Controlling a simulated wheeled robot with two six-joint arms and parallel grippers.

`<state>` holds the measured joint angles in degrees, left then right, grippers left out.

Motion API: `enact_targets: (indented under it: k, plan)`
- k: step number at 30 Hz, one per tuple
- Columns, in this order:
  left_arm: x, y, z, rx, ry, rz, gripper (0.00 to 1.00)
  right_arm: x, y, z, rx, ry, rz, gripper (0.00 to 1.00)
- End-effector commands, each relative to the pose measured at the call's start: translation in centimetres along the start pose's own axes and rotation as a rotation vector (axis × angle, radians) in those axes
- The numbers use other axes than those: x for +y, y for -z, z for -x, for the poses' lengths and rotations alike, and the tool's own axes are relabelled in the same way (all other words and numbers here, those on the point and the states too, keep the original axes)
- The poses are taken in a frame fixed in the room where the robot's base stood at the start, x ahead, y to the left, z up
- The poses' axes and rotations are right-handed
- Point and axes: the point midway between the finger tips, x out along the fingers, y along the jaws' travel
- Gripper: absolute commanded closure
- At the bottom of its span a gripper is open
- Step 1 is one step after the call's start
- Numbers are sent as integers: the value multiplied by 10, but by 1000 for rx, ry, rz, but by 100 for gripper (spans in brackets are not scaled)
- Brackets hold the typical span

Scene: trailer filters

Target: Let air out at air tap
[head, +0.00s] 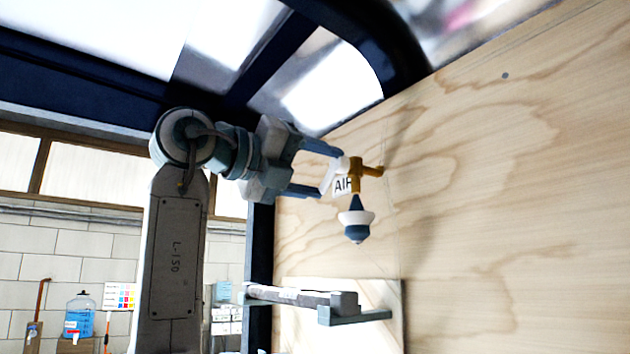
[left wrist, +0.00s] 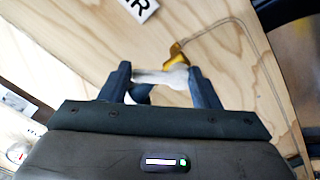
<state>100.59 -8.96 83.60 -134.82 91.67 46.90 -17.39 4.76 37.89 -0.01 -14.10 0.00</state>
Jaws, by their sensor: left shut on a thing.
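The brass air tap (head: 357,172) sticks out from the plywood wall, and its brass body also shows in the left wrist view (left wrist: 177,55). Its pale handle (left wrist: 165,77) lies between the fingers of my left gripper (head: 328,172). The gripper is shut on this handle, with one finger at each end of it. A white label reading "AIR" (head: 342,185) is beside the tap, partly hidden. A blue and white cone-shaped piece (head: 356,218) hangs just below the tap. My right gripper is in neither view.
The plywood wall (head: 500,180) fills the right side. A dark blue frame post (head: 260,270) stands left of the wall. A blue water jug (head: 79,315) is far back at left.

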Motion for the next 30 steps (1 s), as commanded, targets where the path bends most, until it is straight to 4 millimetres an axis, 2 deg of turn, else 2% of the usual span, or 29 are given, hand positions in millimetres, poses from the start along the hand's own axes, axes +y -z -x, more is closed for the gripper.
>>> enact_targets:
  k: [3, 14, 21, 30]
  plan:
    - [3, 5, 0, -1, 0, 110, 66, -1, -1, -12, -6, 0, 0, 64]
    - [3, 12, 0, 0, -1, 422, 66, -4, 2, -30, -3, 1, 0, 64]
    - [1, 15, 0, 0, -1, 560, 66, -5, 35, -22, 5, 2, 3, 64]
    - [1, 16, 0, 1, -1, 641, 66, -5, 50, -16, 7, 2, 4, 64]
